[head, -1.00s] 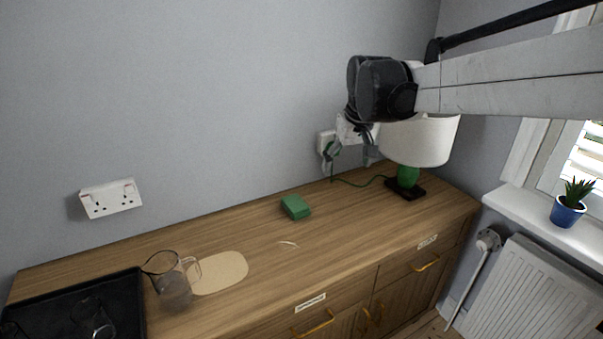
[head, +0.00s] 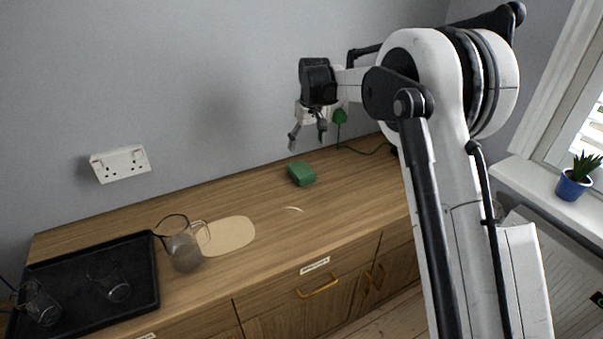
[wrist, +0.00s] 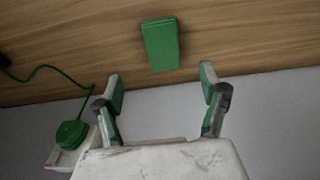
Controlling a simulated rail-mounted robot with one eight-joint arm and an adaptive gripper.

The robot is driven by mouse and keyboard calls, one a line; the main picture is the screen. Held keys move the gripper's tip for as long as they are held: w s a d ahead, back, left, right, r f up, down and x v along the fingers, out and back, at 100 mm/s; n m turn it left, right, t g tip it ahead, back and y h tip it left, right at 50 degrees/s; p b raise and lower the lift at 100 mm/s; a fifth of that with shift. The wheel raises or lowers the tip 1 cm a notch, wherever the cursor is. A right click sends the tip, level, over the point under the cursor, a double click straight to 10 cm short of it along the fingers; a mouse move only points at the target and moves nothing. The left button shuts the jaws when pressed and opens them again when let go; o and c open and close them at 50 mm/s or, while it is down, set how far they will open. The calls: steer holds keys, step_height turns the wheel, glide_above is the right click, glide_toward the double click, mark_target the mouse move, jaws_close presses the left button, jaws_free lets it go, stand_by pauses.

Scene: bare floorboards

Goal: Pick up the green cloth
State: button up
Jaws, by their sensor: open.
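The green cloth (head: 302,174) is a small folded green block lying on the wooden counter near the wall. In the wrist view the cloth (wrist: 161,44) lies beyond the fingertips, roughly centred between them.
A black tray (head: 75,263) with glasses is at the left. A green plug (head: 340,116) with its cable is on the wall behind the gripper. The counter (head: 345,200) right of the cloth is mostly clear.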

mark_target(301, 169)
steer(key=f, duration=0.5)
steer(key=w+f, duration=0.1)
steer(key=f, duration=0.2)
steer(key=shift+a, duration=0.35)
steer(key=shift+w+a+f, duration=0.15)
steer(key=shift+a+f, duration=0.05)
steer(key=shift+f, duration=0.65)
steer(key=shift+w+a+f, duration=0.15)
steer(key=shift+w+f, duration=0.05)
steer(key=shift+f, duration=0.7)
steer(key=shift+w+a+f, duration=0.15)
steer(key=shift+a+f, duration=0.05)
steer(key=shift+f, duration=0.65)
steer(key=c, duration=1.3)
steer(key=shift+r, duration=0.1)
steer(key=shift+r, duration=0.45)
step_height(301, 169, up, 3)
steer(key=shift+f, duration=0.15)
steer(key=s+a+r, duration=0.7)
steer(key=s+a, duration=0.1)
steer(key=shift+s, duration=0.25)
steer(key=shift+r, duration=0.1)
